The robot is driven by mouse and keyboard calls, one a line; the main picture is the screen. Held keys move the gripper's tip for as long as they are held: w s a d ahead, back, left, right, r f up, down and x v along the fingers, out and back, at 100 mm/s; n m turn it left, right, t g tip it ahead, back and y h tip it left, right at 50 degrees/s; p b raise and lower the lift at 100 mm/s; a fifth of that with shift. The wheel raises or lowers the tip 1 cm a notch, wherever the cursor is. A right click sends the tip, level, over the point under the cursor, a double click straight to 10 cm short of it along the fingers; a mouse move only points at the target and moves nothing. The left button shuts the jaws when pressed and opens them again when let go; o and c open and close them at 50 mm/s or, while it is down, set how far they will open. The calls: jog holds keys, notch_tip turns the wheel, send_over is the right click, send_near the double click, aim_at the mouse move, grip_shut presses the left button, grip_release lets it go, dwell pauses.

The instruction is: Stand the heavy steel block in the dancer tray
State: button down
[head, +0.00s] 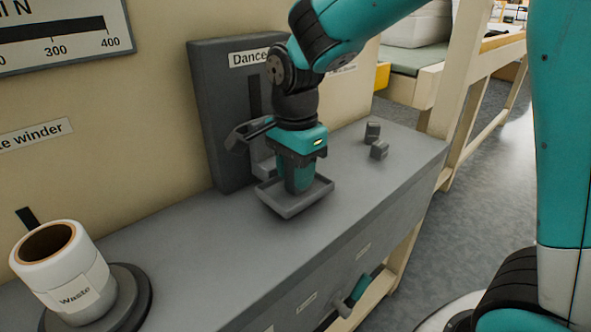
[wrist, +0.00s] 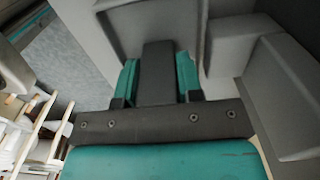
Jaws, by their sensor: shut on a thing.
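The dancer tray (head: 291,207) is a shallow grey tray with raised rims at the foot of the dark panel labelled "Dance…". My gripper (head: 298,188) points down into it, its fingertips low inside the rims. In the wrist view my gripper (wrist: 158,80) has its teal fingers on both sides of a dark grey block, the steel block (wrist: 157,70), and is shut on it. In the head view the fingers hide the block. I cannot tell whether its underside touches the tray floor.
Two small grey blocks (head: 379,150) (head: 372,130) stand on the grey bench top (head: 225,245) right of the tray. A white roll labelled "Waste" (head: 65,265) stands on a dark round base at the left. The bench between roll and tray is clear.

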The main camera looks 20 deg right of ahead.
jog(key=c, duration=0.8)
grip_release()
notch_tip(320, 180, up, 12)
jog(key=p, duration=0.3)
jog(key=shift+s+n, duration=0.3)
jog(key=shift+n, duration=0.1)
jog(key=s+a+f+n+y, duration=0.1)
jog(key=s+n, duration=0.5)
jog(key=n, duration=0.1)
jog(key=s+a+f+n+y, duration=0.1)
jog(key=s+a+f+n, duration=0.1)
jog(key=s+n, duration=0.4)
jog(key=s+a+f+n+y, duration=0.1)
jog(key=s+a+n+y, duration=0.1)
jog(key=s+n, duration=0.4)
jog(key=shift+f+n, duration=0.4)
jog(key=shift+n, duration=0.5)
